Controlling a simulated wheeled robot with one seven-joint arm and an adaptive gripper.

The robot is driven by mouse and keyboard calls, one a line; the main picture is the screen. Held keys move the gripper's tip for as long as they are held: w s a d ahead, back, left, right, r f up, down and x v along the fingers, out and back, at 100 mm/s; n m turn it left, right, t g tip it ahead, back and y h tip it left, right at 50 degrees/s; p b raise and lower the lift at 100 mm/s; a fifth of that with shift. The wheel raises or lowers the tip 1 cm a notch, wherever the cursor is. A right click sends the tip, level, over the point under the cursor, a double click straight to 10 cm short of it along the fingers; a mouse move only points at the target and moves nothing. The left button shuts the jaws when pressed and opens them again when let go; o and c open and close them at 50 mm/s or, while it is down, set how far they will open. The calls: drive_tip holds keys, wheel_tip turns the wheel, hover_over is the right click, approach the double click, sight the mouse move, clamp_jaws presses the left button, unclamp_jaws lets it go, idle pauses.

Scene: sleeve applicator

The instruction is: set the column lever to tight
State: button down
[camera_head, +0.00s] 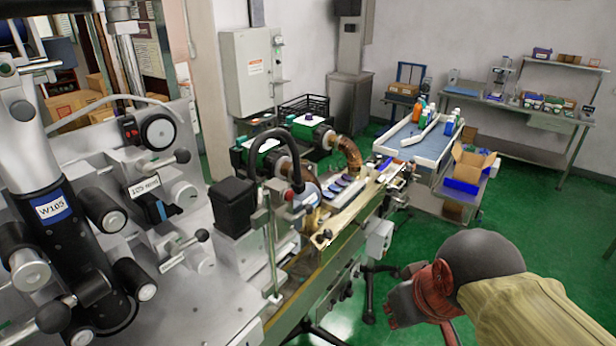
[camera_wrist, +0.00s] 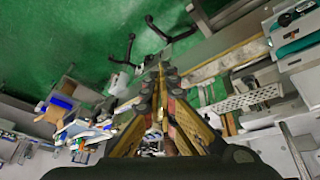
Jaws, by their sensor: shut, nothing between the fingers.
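A silver and black column (camera_head: 32,150) labelled W105 stands on the machine at far left in the head view. Several black-knobbed levers and handles surround it, including one low on its left (camera_head: 50,316). I cannot tell which is the column lever or read any tight mark. My gripper (camera_wrist: 162,72) shows in the wrist view, fingertips together and empty, over the conveyor edge and green floor. The column is not recognisable in the wrist view.
A conveyor (camera_head: 300,285) runs from the machine toward the back, with a black box (camera_head: 235,207) and a metal post beside it. A trolley with bottles (camera_head: 420,140) and an open carton (camera_head: 470,162) stands behind. Green floor (camera_head: 520,215) is clear at right.

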drive_tip(key=w+a+r+n+g+p, duration=0.1)
drive_tip(key=w+a+r+n+p, duration=0.15)
drive_tip(key=w+r+p, duration=0.35)
drive_tip(key=w+a+r+n+p, duration=0.1)
drive_tip(key=w+a+r+p, duration=0.2)
drive_tip(key=r, duration=0.5)
wheel_tip(320, 180, up, 10)
drive_tip(key=n+p, duration=0.5)
drive_tip(key=p, duration=0.5)
hover_over(307, 207)
drive_tip(key=s, duration=0.5)
drive_tip(key=shift+w+d+f+m+g, duration=0.15)
drive_tip(key=shift+d+m+g, duration=0.1)
drive_tip(key=shift+g, duration=0.15)
drive_tip(key=shift+f, duration=0.1)
drive_tip(key=p+x, duration=0.1)
drive_tip(key=x, duration=1.2)
drive_tip(key=shift+w+a+f, duration=0.1)
drive_tip(key=shift+f, duration=0.3)
